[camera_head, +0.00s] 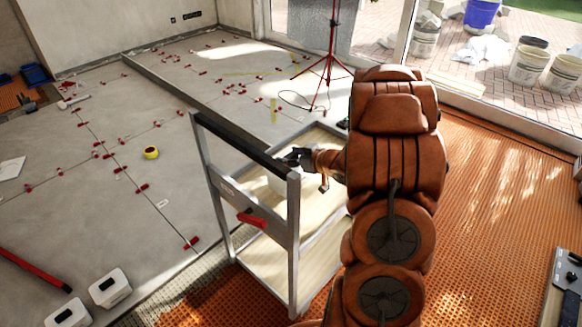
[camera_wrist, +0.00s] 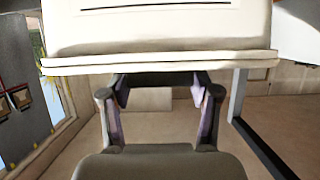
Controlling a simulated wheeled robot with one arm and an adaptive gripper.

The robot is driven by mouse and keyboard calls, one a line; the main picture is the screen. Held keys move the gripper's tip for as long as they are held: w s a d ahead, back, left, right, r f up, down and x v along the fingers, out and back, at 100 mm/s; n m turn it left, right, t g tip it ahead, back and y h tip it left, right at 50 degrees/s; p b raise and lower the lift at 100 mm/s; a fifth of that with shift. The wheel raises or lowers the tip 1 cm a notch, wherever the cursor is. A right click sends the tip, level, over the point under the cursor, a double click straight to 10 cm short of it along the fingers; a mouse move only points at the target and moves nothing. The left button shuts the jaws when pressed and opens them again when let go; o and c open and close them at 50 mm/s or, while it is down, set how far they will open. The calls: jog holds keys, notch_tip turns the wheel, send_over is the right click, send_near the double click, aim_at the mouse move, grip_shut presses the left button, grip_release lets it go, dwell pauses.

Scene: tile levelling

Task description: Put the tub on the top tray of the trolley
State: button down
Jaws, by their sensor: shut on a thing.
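The trolley (camera_head: 222,187) has a grey metal frame, a dark push bar and a pale top tray (camera_head: 318,200) above a lower shelf. My gripper (camera_head: 298,158) is over the top tray, just behind the push bar. It is shut on the white tub (camera_wrist: 160,30), which fills the top of the wrist view with its rim across the finger ends. In the head view only a small pale part of the tub (camera_head: 278,183) shows behind the frame. I cannot tell whether its base touches the tray.
A red tripod (camera_head: 328,65) stands behind the trolley. Two white boxes with black tops (camera_head: 110,287) (camera_head: 68,312) and a red bar (camera_head: 35,270) lie at the lower left. A yellow roll (camera_head: 151,152) and red tile clips are on the floor. Orange matting (camera_head: 490,200) is open at the right.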

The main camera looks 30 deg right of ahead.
jog(key=shift+f+b, duration=0.3)
jog(key=shift+f, duration=1.45)
jog(key=shift+f, duration=0.1)
jog(key=shift+c, duration=1.3)
grip_release()
jog(key=shift+s+d+r, duration=0.1)
jog(key=shift+s+r, duration=0.1)
jog(key=shift+s, duration=0.05)
jog(key=p+v, duration=0.1)
jog(key=v, duration=1)
jog(key=shift+s, duration=0.3)
